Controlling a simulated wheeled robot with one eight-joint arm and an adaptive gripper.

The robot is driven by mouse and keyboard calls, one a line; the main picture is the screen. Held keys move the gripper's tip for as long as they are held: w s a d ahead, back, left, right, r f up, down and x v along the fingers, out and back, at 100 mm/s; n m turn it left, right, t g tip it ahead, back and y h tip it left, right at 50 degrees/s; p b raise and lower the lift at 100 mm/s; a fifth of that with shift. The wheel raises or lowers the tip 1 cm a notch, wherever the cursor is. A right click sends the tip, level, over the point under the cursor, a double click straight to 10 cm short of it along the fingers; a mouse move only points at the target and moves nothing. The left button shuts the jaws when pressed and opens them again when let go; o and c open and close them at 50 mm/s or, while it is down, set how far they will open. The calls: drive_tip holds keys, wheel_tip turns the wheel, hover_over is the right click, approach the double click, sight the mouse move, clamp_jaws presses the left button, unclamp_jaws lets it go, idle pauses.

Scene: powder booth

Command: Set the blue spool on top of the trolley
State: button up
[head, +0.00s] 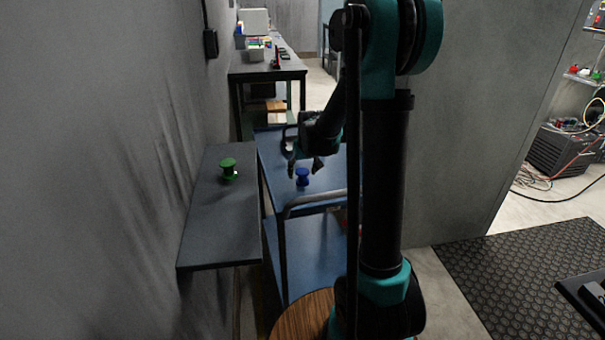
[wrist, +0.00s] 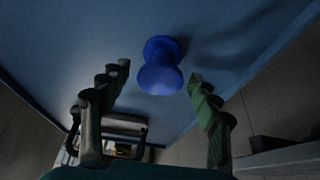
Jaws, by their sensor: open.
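The blue spool (head: 302,177) stands upright on the blue top of the trolley (head: 272,150), near its front. In the wrist view the spool (wrist: 161,72) sits on the blue surface (wrist: 60,40), just beyond my fingertips and roughly midway between them. My gripper (head: 304,170) is above the trolley top, beside and just behind the spool in the head view. Its fingers (wrist: 158,80) are spread wide, with nothing held between them. Part of the trolley is hidden behind my arm.
A grey wall shelf (head: 215,220) left of the trolley carries a green spool (head: 228,168). The trolley has a curved handle (head: 312,200) at its front and a lower shelf (head: 300,255). A round wooden top (head: 300,315) is in front. A workbench (head: 265,68) stands behind.

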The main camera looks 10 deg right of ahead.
drive_tip(key=v, duration=1.1)
